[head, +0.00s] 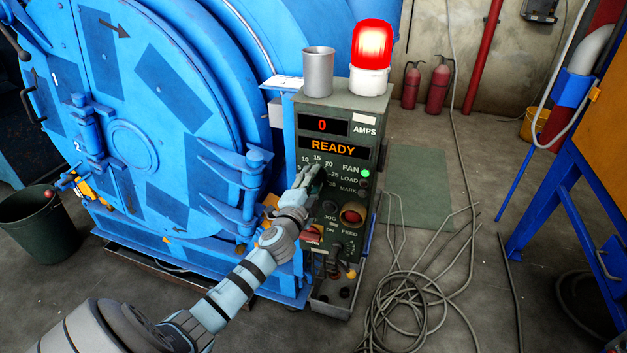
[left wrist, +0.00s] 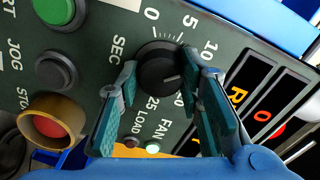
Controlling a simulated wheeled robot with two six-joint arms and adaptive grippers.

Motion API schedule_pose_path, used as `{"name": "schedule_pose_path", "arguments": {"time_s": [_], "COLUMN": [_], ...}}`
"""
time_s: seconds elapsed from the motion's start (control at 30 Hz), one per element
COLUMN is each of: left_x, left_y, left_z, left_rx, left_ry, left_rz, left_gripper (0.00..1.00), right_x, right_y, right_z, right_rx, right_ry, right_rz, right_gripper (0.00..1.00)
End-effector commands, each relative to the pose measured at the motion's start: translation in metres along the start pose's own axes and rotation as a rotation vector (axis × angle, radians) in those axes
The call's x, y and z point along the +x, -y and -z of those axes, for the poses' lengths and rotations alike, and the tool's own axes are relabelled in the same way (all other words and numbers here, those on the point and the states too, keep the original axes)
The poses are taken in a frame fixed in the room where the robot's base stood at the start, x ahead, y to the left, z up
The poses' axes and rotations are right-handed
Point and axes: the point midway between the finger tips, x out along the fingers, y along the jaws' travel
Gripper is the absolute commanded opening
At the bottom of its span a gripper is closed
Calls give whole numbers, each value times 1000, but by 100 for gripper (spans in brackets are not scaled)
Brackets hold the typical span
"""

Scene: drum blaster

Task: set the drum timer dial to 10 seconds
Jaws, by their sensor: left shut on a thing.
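The timer dial (left wrist: 160,68) is a round dark knob on the dark green control panel (head: 341,130). In the left wrist view its scale shows 0, 5, 10 and 25 around it, with SEC beside it; part of the scale is hidden by a finger. My left gripper (left wrist: 160,95) is shut on the dial, one finger on each side. Which number the dial points to I cannot tell. In the head view my left gripper (head: 309,176) reaches the panel and hides most of the dial. My right gripper is not in view.
The panel displays (head: 333,147) read 0 and READY. A green lamp (head: 365,173) is lit by FAN. A red beacon (head: 371,45) and metal cup (head: 318,72) stand on top. The blue drum (head: 135,130) is at left. Cables (head: 415,290) lie on the floor at right.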

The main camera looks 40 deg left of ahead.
Motion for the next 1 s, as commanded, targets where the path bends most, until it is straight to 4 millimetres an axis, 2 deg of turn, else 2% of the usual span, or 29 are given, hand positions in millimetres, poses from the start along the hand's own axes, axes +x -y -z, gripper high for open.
{"name": "schedule_pose_path", "arguments": {"time_s": [0.3, 0.33, 0.43, 0.87, 1.0], "left_x": [0, 0, 0, -1, -19], "left_y": [0, 0, 0, 0, -1], "left_z": [0, 0, 0, 0, 0], "left_rx": [1, 0, 0, 0, 2], "left_ry": [0, 0, 0, 0, -1], "left_rz": [0, 0, 1, 1, -1], "left_gripper": [5, 36, 52, 54, 54], "right_x": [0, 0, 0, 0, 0], "right_y": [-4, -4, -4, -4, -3], "right_z": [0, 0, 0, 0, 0], "right_rx": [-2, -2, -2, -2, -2], "right_ry": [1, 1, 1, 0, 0], "right_rz": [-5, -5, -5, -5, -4], "right_gripper": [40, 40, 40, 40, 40]}}
